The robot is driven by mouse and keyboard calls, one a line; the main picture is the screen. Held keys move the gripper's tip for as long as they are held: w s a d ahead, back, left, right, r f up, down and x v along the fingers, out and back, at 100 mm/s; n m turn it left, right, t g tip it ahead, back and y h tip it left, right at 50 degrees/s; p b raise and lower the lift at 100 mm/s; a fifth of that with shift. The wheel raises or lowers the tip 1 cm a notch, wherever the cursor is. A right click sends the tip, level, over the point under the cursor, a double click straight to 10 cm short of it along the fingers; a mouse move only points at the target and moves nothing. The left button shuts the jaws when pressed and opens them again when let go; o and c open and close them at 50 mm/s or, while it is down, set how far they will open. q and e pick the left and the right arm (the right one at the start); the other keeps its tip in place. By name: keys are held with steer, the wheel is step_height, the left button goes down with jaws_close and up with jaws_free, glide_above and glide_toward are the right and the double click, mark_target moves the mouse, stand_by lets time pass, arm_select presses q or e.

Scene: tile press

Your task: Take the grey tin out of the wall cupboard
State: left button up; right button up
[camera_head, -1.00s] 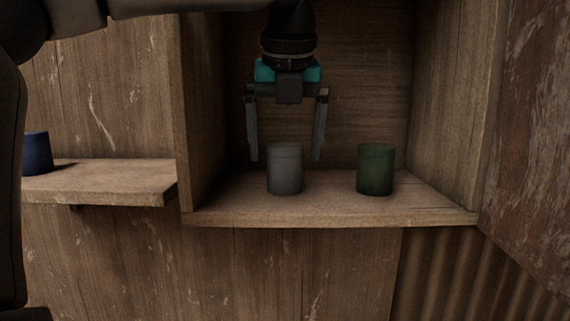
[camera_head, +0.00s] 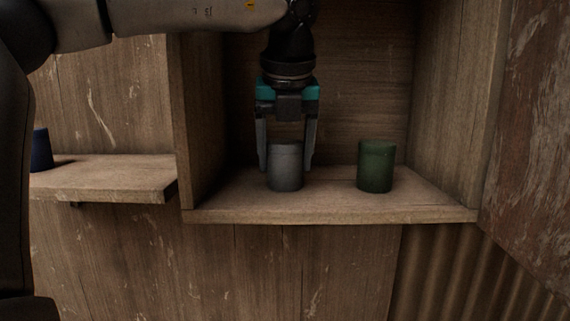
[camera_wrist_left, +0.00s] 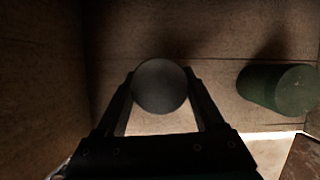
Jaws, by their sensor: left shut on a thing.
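The grey tin (camera_head: 286,170) stands upright on the floor of the open wall cupboard (camera_head: 330,215). My left gripper (camera_head: 286,165) comes down from above and is shut on the grey tin, one finger on each side of its upper part. In the left wrist view the tin's round top (camera_wrist_left: 160,86) lies between the two fingers (camera_wrist_left: 160,92). The tin appears to rest on the cupboard floor. My right gripper is not in view.
A green tin (camera_head: 376,166) stands to the right of the grey tin, with a gap between; it also shows in the left wrist view (camera_wrist_left: 278,89). Cupboard side walls rise left and right. A blue tin (camera_head: 41,150) sits on a lower shelf (camera_head: 110,178) at left.

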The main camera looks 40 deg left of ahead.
arm_select(q)
jaws_close()
steer(key=shift+r, duration=0.15)
